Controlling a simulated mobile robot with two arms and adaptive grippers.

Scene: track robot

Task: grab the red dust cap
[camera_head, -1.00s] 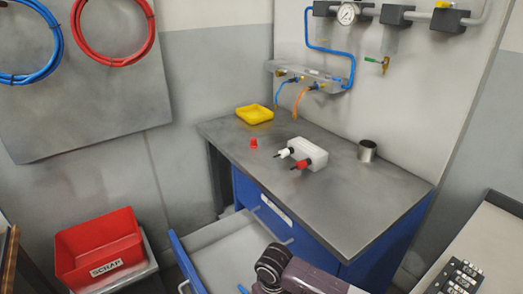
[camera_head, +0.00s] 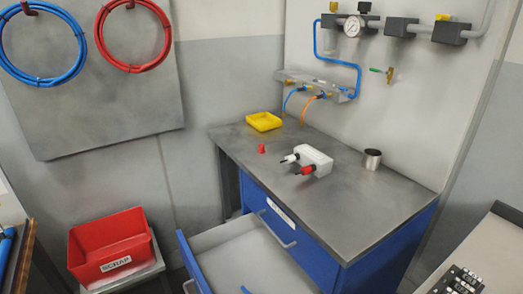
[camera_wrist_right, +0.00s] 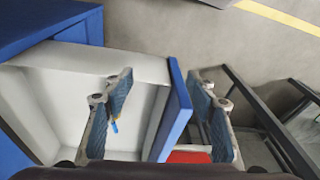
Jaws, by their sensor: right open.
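The small red dust cap (camera_head: 262,149) stands on the grey bench top (camera_head: 345,205). It is in front of the yellow tray (camera_head: 264,121) and left of the white block (camera_head: 315,160) with a white and a red connector on its front. The cap does not show in the right wrist view. My right gripper (camera_wrist_right: 160,80) is open and seems empty; it shows only in the wrist view. Its fingers are over the open drawer (camera_wrist_right: 140,60), with the blue drawer front between them in the picture. My left gripper is in neither view.
The drawer also shows open below the bench in the head view (camera_head: 235,255). A red scrap bin (camera_head: 110,245) stands to its left. A metal cup (camera_head: 372,159) stands on the bench at right. Blue and orange hoses hang at the bench's back. The bench front is clear.

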